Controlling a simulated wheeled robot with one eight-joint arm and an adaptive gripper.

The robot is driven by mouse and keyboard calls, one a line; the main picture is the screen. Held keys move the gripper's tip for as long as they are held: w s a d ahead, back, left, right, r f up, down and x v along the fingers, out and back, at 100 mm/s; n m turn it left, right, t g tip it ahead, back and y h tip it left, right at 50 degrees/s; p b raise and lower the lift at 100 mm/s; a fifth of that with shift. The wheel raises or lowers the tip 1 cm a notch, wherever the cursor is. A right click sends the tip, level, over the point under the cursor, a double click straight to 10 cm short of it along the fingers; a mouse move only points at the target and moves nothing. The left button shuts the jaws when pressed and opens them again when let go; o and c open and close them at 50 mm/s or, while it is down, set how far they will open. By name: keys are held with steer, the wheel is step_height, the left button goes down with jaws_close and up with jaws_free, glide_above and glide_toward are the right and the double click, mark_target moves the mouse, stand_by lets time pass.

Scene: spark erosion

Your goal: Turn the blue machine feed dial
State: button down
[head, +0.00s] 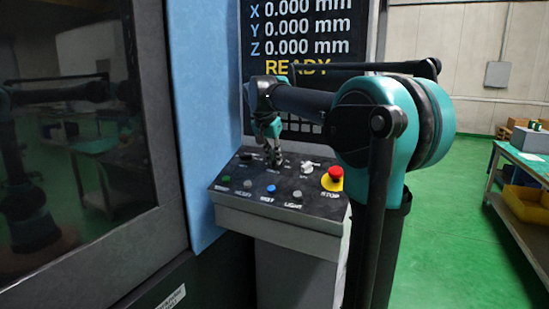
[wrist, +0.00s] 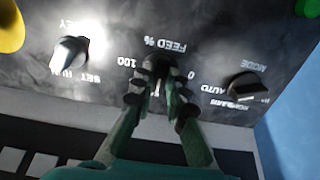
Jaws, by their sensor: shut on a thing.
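The feed dial (wrist: 157,66) is a dark knob on the black control panel of the blue machine, labelled FEED % with 0 and 100 on either side. The lettering appears upside down in the wrist view. My gripper (wrist: 160,92) is shut on the dial, with one finger on each side. In the head view my gripper (head: 272,155) points down onto the back of the sloping panel (head: 232,187) and hides most of the dial. A small white mark shows between the fingers in the wrist view.
A mode knob (wrist: 248,87) and a silver key switch (wrist: 70,54) flank the dial. A red stop button (head: 335,173) and several push buttons, one blue (head: 271,187), share the panel. The screen (head: 305,45) reads READY. A workbench (head: 525,165) stands at right.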

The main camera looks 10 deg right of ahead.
steer(key=c, duration=1.5)
jaws_free()
steer(key=shift+c, duration=0.2)
steer(key=shift+r, duration=0.1)
steer(key=v, duration=1.1)
steer(key=shift+s+r, duration=0.2)
steer(key=shift+r, duration=0.15)
steer(key=shift+a, duration=0.1)
